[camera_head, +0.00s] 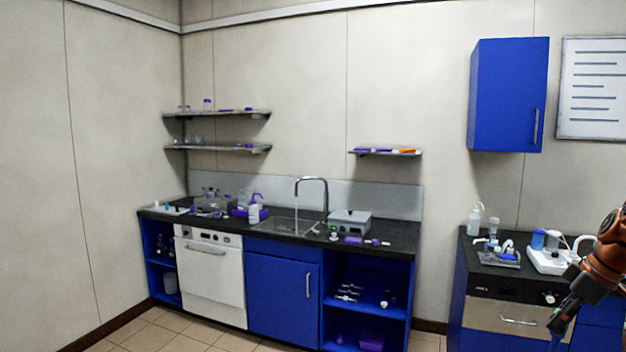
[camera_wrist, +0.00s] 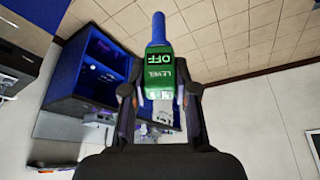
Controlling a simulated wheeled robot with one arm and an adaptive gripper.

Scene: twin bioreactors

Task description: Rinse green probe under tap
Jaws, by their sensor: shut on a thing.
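My gripper (camera_wrist: 160,100) is shut on the green probe (camera_wrist: 158,67), whose label reads "LEVEL" and "OFF" and which has a blue end. In the head view the probe (camera_head: 558,322) hangs from my gripper (camera_head: 567,307) at the lower right edge, in front of the right-hand bench. The tap (camera_head: 312,181) is a tall curved metal spout at the middle of the long dark counter, with a thin stream below its mouth. The sink (camera_head: 283,225) is set in the counter under it. The probe is far from the tap.
A grey box (camera_head: 350,222) stands right of the sink. Bottles and a wash bottle (camera_head: 254,213) stand to its left. The right bench holds a wash bottle (camera_head: 475,218), a tray (camera_head: 498,259) and a white device (camera_head: 550,260). Tiled floor (camera_head: 200,337) in front of the counter is clear.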

